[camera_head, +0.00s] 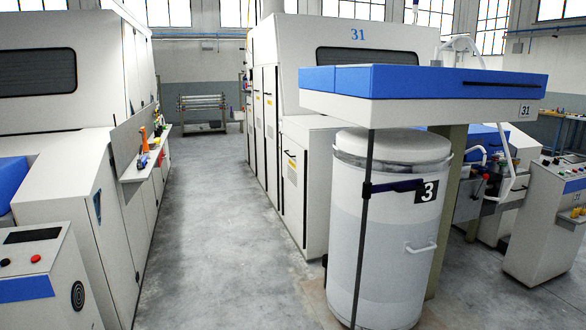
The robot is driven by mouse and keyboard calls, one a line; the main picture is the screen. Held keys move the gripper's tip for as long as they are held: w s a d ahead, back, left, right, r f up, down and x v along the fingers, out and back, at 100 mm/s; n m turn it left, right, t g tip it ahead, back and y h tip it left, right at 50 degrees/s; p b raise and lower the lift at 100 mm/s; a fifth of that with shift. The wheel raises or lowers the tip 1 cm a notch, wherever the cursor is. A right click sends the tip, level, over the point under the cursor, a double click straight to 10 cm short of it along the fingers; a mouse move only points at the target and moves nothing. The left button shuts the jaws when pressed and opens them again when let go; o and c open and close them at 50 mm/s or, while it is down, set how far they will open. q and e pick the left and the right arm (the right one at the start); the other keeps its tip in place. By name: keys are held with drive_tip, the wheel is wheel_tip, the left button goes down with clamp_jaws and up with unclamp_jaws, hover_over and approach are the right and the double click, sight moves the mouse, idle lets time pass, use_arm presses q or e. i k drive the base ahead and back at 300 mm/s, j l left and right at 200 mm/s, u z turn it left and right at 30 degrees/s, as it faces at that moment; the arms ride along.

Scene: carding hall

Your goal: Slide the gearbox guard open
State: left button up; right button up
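I cannot tell which part is the gearbox guard. The white machine marked 31 (358,22) stands in the middle, with tall side panels (270,115) along the aisle. A lower white cabinet (312,180) with a dark handle and a small yellow label joins its near end. All these panels look closed. Neither of my grippers is in view.
A white can marked 3 (385,240) stands under a blue-and-white head (425,85) at front right. Control consoles stand at left (45,275) and right (545,225). The grey aisle (215,220) is clear toward a rack of rollers (202,110).

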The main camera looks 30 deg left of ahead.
sight(292, 153)
drive_tip(key=i+j+u, duration=0.6)
drive_tip(key=i+j, duration=0.15)
drive_tip(key=i+j+u, duration=0.25)
drive_tip(key=i, duration=0.25)
drive_tip(key=i+j+u, duration=0.15)
drive_tip(key=i+u, duration=0.15)
drive_tip(key=i, duration=0.15)
drive_tip(key=i+u, duration=0.3)
drive_tip(key=i, duration=1.9)
